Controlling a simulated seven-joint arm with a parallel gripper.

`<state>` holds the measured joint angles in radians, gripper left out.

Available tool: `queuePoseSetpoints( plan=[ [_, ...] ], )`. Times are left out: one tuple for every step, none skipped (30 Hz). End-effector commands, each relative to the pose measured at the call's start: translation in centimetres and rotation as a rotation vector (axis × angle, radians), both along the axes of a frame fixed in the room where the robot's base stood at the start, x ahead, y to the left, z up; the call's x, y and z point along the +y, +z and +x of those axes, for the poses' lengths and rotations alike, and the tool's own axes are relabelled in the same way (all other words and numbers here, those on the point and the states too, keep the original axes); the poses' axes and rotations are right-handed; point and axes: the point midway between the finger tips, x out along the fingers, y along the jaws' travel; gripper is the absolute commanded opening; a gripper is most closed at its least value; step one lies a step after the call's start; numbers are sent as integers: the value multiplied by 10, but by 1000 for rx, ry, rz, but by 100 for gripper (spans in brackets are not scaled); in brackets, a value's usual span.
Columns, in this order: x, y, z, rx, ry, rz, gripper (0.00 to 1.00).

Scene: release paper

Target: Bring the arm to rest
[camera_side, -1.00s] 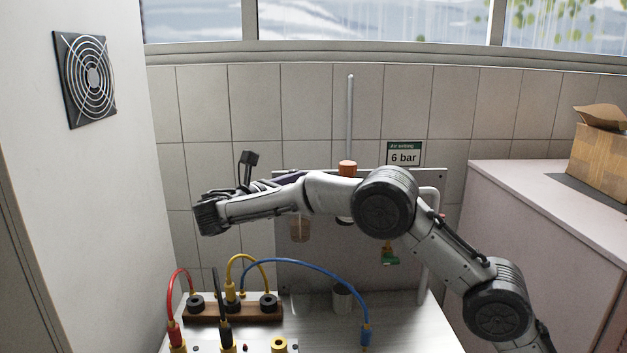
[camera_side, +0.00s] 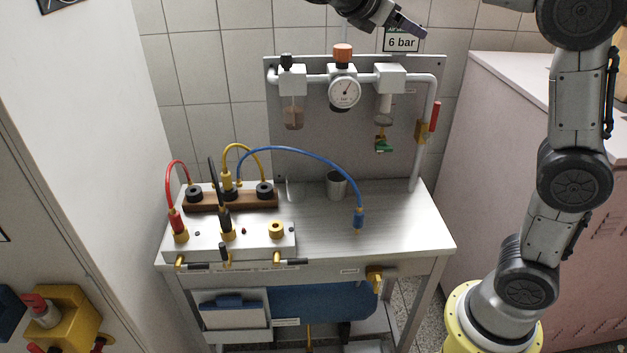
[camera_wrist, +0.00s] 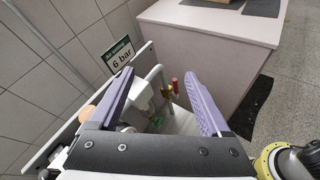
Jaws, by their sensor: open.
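My gripper (camera_side: 408,27) is at the top of the side view, in front of the tiled wall near the "6 bar" sign (camera_side: 400,42). In the wrist view my gripper (camera_wrist: 158,78) shows two purple fingers spread wide apart, with nothing between them. The arm rises from its yellow base at the right and bends over at the top, where part of it is cut off by the frame. The gripper is above the work bench (camera_side: 400,225) and touches nothing that I can see.
A panel (camera_side: 300,160) at the back of the bench carries pipes, a pressure gauge (camera_side: 344,93) with an orange knob and a red-handled valve (camera_side: 434,117). A socket box (camera_side: 255,243) with coloured hoses and a metal cup (camera_side: 337,185) stand on the bench. A pink cabinet (camera_side: 500,110) is at right.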

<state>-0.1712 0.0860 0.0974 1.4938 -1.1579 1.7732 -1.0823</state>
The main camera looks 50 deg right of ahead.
Motion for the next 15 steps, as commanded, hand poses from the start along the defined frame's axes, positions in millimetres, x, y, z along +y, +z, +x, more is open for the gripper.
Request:
queuePoseSetpoints(
  plan=[
    [-6,-2,-23,-53,-5,58,81],
    [-7,-6,-35,-84,-8,95,81],
    [-8,-12,-50,-128,-12,146,81],
    [-8,-17,-61,-164,-16,184,81],
    [-7,-23,-72,-201,-22,222,81],
    [-5,-32,-86,-251,-31,277,81],
    [-3,-39,-96,-292,-39,319,81],
    [0,-47,-106,-332,-49,361,81],
    [5,-59,-119,-388,-64,420,81],
    [10,-68,-128,-433,-78,466,81],
    [15,-77,-137,-478,-95,513,81],
    [23,-90,-149,-541,-121,578,81],
    [30,-100,-157,-587,-143,627,81],
    [38,-110,-164,-635,-167,676,81],
    [48,-124,-173,-699,-207,744,81]
  ],
)
